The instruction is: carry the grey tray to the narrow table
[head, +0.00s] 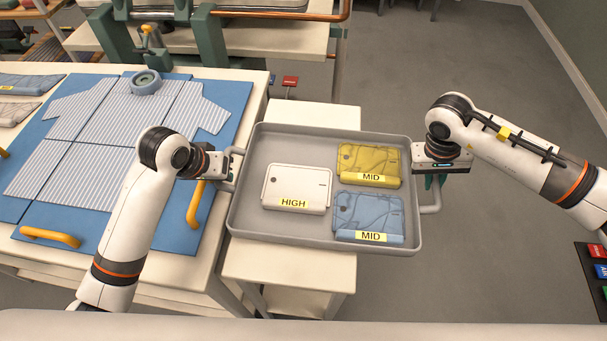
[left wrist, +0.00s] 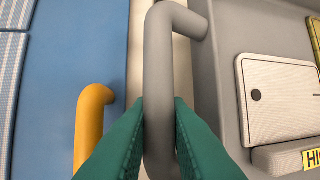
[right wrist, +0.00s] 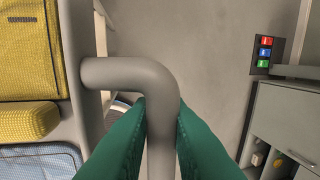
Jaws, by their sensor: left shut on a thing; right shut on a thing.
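The grey tray (head: 290,232) is in the middle of the head view, over a narrow white table (head: 285,272). I cannot tell whether it rests on that table or hangs above it. It holds a white folded item labelled HIGH (head: 297,185), a yellow one labelled MID (head: 368,163) and a blue one labelled MID (head: 368,215). My left gripper (left wrist: 158,120) is shut on the tray's left handle (left wrist: 158,75). My right gripper (right wrist: 162,120) is shut on the right handle (right wrist: 130,72). In the head view the tray looks about level.
A larger white table at left carries a blue folding board (head: 95,222) with a striped shirt (head: 75,160) and yellow handles (head: 195,204). Its edge is close to the tray's left side. Another table with an orange rail stands behind. Grey floor (head: 450,60) is open at right.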

